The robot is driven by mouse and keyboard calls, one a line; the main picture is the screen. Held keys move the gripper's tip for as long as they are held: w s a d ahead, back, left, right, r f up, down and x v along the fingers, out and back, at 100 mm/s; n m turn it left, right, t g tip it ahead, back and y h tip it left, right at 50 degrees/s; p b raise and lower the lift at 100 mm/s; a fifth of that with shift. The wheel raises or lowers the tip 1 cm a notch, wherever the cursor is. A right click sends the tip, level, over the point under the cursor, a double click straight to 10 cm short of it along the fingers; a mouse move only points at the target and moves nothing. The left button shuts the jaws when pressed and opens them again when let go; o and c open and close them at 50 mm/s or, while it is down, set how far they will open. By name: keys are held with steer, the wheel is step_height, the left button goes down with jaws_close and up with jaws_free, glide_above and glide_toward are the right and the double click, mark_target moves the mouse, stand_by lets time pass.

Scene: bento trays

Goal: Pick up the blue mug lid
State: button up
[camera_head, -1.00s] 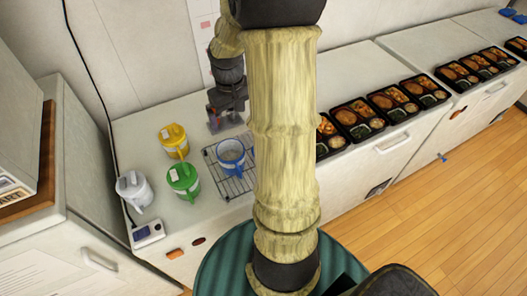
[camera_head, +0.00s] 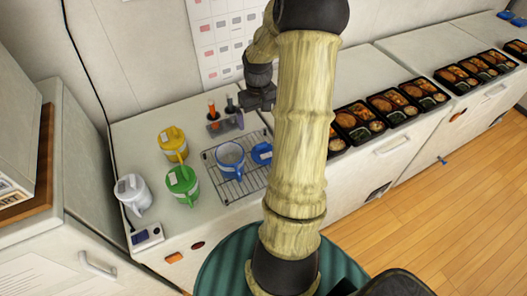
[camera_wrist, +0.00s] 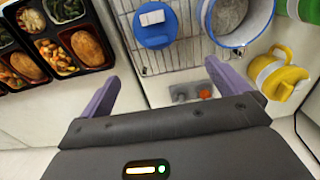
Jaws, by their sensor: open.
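The blue mug lid (camera_head: 262,153) lies on the wire rack to the right of the open blue mug (camera_head: 230,158), partly hidden by my arm in the head view. In the wrist view the blue lid (camera_wrist: 154,27) is a round disc with a white block on top, beyond my fingertips. The blue mug (camera_wrist: 240,20) stands beside it, its inside showing. My gripper (camera_wrist: 160,85) is open and empty, its two purple fingers spread, with the lid ahead of the gap and apart from them. In the head view my gripper (camera_head: 262,98) is above the back of the counter.
The wire rack (camera_head: 231,190) carries the mug and lid. A yellow mug (camera_head: 172,143), green mug (camera_head: 182,184) and white mug (camera_head: 133,190) stand left. A holder with orange and dark items (camera_head: 222,124) stands behind. Bento trays (camera_head: 358,117) line the right.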

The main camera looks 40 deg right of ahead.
mark_target(261, 144)
step_height(261, 144, down, 8)
steer(key=shift+f+p, duration=0.1)
steer(key=shift+p, duration=0.5)
steer(key=shift+f, duration=0.1)
steer(key=shift+s+d+f+p, duration=0.15)
steer(key=shift+f+p, duration=0.75)
steer(key=shift+f, duration=1.6)
steer(key=shift+s, duration=0.1)
steer(key=c, duration=0.9)
